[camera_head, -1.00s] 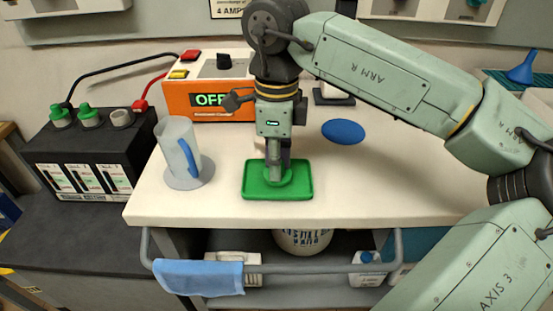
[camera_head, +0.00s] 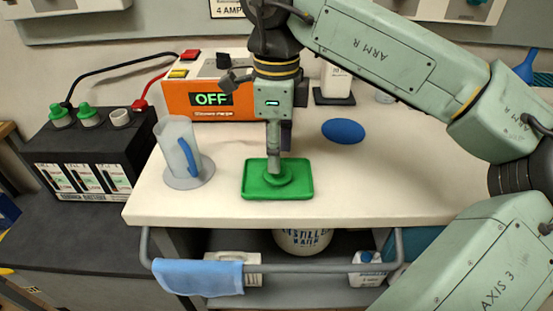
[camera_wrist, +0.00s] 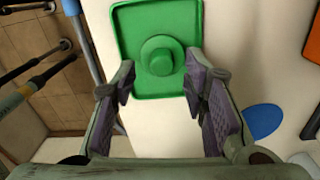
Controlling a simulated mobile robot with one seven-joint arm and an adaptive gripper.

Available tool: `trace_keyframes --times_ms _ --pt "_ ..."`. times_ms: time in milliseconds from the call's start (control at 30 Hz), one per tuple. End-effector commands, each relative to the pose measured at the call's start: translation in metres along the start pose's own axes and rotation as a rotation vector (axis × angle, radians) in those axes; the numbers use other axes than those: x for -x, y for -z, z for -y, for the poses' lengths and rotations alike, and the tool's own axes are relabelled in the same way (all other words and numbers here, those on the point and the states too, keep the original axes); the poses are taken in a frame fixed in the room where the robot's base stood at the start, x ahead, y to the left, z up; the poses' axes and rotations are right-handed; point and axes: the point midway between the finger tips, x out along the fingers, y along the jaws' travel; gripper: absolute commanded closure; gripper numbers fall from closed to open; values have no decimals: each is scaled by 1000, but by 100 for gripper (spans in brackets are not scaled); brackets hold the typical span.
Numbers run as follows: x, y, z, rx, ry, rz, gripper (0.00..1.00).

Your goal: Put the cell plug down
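The green cell plug (camera_head: 283,177) sits in the small green tray (camera_head: 305,191) near the front of the white cart top. In the wrist view the plug (camera_wrist: 158,57) shows as a round flange with a raised cap, lying on the floor of the tray (camera_wrist: 129,18). My gripper (camera_head: 274,168) is above the tray, pointing down, and partly hides the plug in the head view. In the wrist view my gripper's fingers (camera_wrist: 159,82) are spread apart with a clear gap between them and the plug. The gripper holds nothing.
A clear jug (camera_head: 174,145) with a blue handle stands on a grey disc left of the tray. A blue oval (camera_head: 344,131) lies to the right. An orange charger (camera_head: 190,100) reading OFF is behind. The black battery (camera_head: 80,160) stands left.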

Motion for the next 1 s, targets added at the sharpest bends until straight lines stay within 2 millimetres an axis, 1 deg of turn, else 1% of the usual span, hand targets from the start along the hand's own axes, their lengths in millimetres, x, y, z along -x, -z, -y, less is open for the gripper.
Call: trace_keyframes --times_ms 100,200,300,400,567,867,933,1000 --pt "27 0 1 -2 3 0 60" --pt "49 -1 0 -2 3 0 60" --pt "67 0 1 -2 3 0 60" --pt "80 0 0 -1 1 -1 60" --pt "90 0 0 -1 1 -1 60" --pt "91 0 0 -1 0 -1 60" --pt "96 0 0 -1 0 -1 60" --pt "109 0 0 -1 1 -1 60"
